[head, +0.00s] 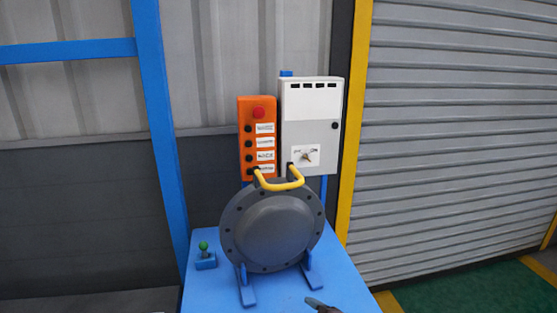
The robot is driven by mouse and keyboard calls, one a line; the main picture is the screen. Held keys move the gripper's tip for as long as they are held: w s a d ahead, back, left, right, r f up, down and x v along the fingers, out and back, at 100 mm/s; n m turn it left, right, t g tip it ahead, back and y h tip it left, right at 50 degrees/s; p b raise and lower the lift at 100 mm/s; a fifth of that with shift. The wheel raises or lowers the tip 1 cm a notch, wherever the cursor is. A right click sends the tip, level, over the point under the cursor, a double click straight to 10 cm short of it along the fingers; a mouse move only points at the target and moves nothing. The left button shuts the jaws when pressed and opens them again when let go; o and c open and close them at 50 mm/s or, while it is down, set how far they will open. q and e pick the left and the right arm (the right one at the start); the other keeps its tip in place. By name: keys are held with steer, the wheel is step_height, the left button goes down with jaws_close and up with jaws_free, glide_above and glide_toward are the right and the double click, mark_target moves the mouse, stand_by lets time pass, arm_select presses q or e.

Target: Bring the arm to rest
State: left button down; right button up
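A dark grey round flanged shell (268,232) with bolt holes around its rim stands upright on two blue feet on the blue table (225,290). My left gripper is not in view.
A green-knobbed lever (204,254) on a blue base stands at the table's left. An orange button box (259,140) and a white cabinet (311,120) stand behind the shell. A blue post (160,120) rises at left. A grey shutter (450,140) is at right.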

steer(key=s+d+f+m+h, duration=0.4)
steer(key=s+d+m, duration=0.4)
steer(key=s+d, duration=0.2)
steer(key=s+d+f+m+h+b, duration=0.1)
steer(key=s+d+f+m+h, duration=0.4)
steer(key=s+d, duration=0.5)
step_height(320, 180, down, 2)
steer(key=s+m, duration=0.3)
steer(key=shift+d+m+g, duration=0.3)
steer(key=shift+d+m, duration=0.05)
steer(key=shift+m, duration=0.05)
steer(key=shift+f, duration=0.1)
